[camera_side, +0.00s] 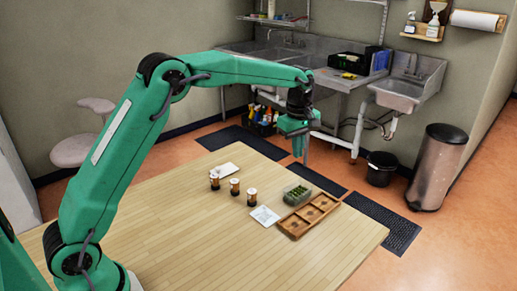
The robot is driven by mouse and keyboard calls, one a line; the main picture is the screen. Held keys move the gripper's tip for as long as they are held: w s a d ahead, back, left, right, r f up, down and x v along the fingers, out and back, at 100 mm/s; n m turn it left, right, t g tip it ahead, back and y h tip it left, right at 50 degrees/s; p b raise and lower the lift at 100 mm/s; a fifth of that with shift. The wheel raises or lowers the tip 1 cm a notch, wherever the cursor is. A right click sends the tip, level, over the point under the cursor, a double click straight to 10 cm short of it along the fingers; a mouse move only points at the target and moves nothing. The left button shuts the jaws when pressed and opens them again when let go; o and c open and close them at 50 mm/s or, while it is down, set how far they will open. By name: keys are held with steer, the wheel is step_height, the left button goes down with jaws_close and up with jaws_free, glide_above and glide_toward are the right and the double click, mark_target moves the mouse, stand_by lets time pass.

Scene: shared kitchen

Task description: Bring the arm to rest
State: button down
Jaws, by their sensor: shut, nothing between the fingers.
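My arm is green and reaches from the lower left, up and across the table. My gripper (298,150) hangs at the end of the arm, pointing down. It is shut and empty. It is in the air at the far side of the wooden table (190,240), and appears to be above the objects there. No object is seen touching it.
On the table stand three small dark jars with light lids (235,187), a white card (224,171), a white paper (265,215), a clear box of green items (297,193) and a wooden compartment tray (309,214). The table's near part is clear. Sinks (405,92) stand behind.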

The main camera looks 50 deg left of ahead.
steer(key=s+a+r+m+t, duration=0.1)
steer(key=s+r+m, duration=0.4)
steer(key=s, duration=0.4)
steer(key=s+r+m+t, duration=0.25)
steer(key=s+r, duration=0.35)
steer(key=s, duration=0.3)
steer(key=s+f+m+t, duration=0.1)
steer(key=s+f+m, duration=0.2)
steer(key=s+m, duration=0.5)
steer(key=s+a, duration=0.1)
steer(key=s, duration=0.8)
steer(key=shift+f, duration=0.4)
